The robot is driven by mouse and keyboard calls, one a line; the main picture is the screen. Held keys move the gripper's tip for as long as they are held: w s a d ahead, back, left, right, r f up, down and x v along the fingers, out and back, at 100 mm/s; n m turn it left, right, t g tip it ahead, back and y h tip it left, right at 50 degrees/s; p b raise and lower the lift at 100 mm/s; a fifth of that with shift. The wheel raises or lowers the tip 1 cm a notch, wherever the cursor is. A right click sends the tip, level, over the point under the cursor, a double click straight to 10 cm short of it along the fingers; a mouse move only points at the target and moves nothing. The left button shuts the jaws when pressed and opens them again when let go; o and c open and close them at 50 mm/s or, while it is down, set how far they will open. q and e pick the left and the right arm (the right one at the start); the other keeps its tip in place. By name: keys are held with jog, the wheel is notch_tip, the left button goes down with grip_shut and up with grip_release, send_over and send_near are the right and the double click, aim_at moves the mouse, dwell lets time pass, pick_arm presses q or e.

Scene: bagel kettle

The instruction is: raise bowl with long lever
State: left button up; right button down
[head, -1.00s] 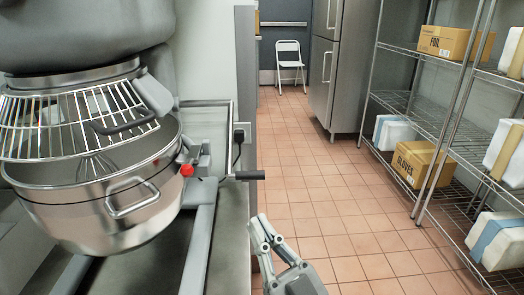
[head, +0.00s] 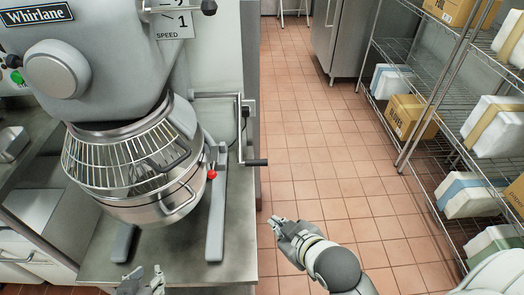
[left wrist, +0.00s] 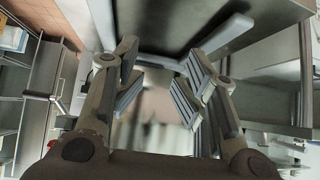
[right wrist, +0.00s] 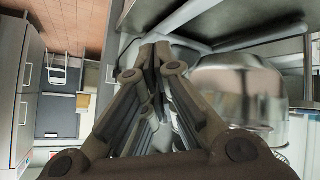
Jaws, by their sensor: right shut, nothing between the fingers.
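The steel mixer bowl (head: 150,212) hangs under the wire guard of the grey mixer (head: 110,70). It also shows in the right wrist view (right wrist: 240,85). The long crank lever (head: 240,125) is on the mixer's right side, its black handle (head: 257,162) pointing right past the stand's edge. My right gripper (head: 275,222) is shut and empty, below and slightly right of the handle in the picture, apart from it; its closed fingers show in the right wrist view (right wrist: 152,62). My left gripper (head: 147,272) is open and empty at the bottom edge, below the bowl in the picture.
A short lever with a red knob (head: 212,175) sits beside the bowl. The mixer stands on a steel table (head: 235,225). Wire shelves with boxes (head: 408,116) line the right. The tiled floor (head: 310,150) between is clear.

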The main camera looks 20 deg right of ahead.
jog(key=s+d+r+n+g+h+p, duration=0.2)
jog(key=s+r+n+g+p, duration=0.15)
jog(key=p, duration=0.35)
jog(key=w+a+r+n+t+h+p, duration=0.15)
jog(key=w+n, duration=0.45)
jog(key=n, duration=0.6)
jog(key=w+a+r+n+t+h, duration=0.1)
jog(key=w+n+t, duration=0.35)
jog(key=n, duration=0.75)
pick_arm(q)
jog(key=s+a+f+g, duration=0.3)
jog(key=s+f+g, duration=0.1)
jog(key=s+f, duration=1.1)
jog(key=s+a+f+g+y, duration=0.1)
jog(key=s+a+f+g, duration=0.2)
jog(key=s+f, duration=1.2)
jog(key=shift+s+a+f+g+y+p, duration=0.2)
jog(key=shift+f+g+y+p, duration=0.1)
jog(key=shift+f+g+p, duration=0.2)
pick_arm(e)
jog(key=w+d+f+g, duration=0.1)
jog(key=w+d+f, duration=0.1)
jog(key=w+f, duration=0.5)
jog(key=w, duration=0.5)
jog(key=shift+d+f+g, duration=0.3)
jog(key=shift+d+g, duration=0.05)
pick_arm(q)
jog(key=shift+f, duration=0.1)
